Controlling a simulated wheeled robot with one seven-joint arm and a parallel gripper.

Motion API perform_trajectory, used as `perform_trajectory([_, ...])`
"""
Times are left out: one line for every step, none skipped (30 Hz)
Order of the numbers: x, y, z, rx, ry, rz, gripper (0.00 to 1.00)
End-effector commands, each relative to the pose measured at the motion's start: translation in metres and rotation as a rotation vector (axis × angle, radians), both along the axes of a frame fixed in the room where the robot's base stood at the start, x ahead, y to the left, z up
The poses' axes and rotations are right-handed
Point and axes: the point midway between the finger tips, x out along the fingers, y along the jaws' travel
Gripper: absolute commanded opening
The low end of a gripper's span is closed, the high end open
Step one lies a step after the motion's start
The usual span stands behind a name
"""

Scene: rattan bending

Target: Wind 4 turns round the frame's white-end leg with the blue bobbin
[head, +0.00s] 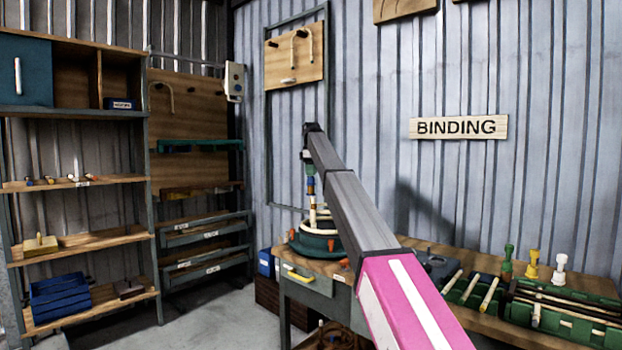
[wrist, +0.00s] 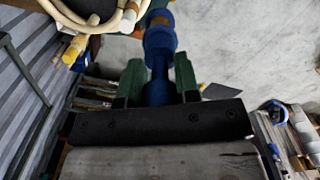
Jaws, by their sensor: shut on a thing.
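My gripper (wrist: 158,75) has green fingers and is shut on the blue bobbin (wrist: 158,38), which points away from the wrist. In the head view the blue bobbin (head: 311,187) hangs upright under my gripper (head: 310,170), above the bench's left end. The cane frame (head: 317,216) stands below and close to it in a dark green round holder (head: 315,243). In the wrist view the pale frame (wrist: 100,24) is at the upper left, beside the bobbin, with a yellow end showing.
The bench (head: 402,300) also bears green (head: 507,262), yellow (head: 532,264) and white (head: 560,268) bobbins and a green tray (head: 570,330) of canes. A ribbed wall rises behind it. Shelves (head: 85,240) stand at left, with free floor between.

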Motion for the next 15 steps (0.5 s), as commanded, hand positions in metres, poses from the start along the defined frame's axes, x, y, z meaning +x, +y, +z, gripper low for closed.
perform_trajectory([0.001, 0.000, 0.005, 0.000, -0.001, 0.000, 0.00])
perform_trajectory([0.001, 0.000, 0.008, 0.000, -0.001, 0.000, 0.00])
perform_trajectory([0.001, 0.000, 0.011, 0.000, -0.001, 0.000, 0.00])
perform_trajectory([0.001, 0.000, 0.014, 0.001, -0.001, 0.000, 0.00])
perform_trajectory([0.001, 0.000, 0.016, 0.001, -0.001, 0.000, 0.00])
perform_trajectory([0.001, 0.000, 0.020, 0.001, -0.001, 0.000, 0.00])
perform_trajectory([0.001, 0.000, 0.023, 0.001, -0.001, 0.000, 0.00])
perform_trajectory([0.001, 0.000, 0.025, 0.001, -0.001, 0.000, 0.00])
perform_trajectory([0.001, 0.000, 0.029, 0.000, -0.001, 0.000, 0.00])
perform_trajectory([0.001, 0.000, 0.031, 0.000, -0.001, 0.000, 0.00])
perform_trajectory([0.001, 0.000, 0.034, 0.000, -0.001, 0.000, 0.00])
perform_trajectory([0.001, 0.000, 0.037, 0.000, 0.000, 0.000, 0.00])
perform_trajectory([0.001, 0.000, 0.039, 0.000, 0.000, 0.000, 0.00])
perform_trajectory([0.001, 0.000, 0.041, 0.000, 0.000, 0.000, 0.00])
perform_trajectory([0.001, 0.000, 0.042, 0.000, 0.000, 0.000, 0.00])
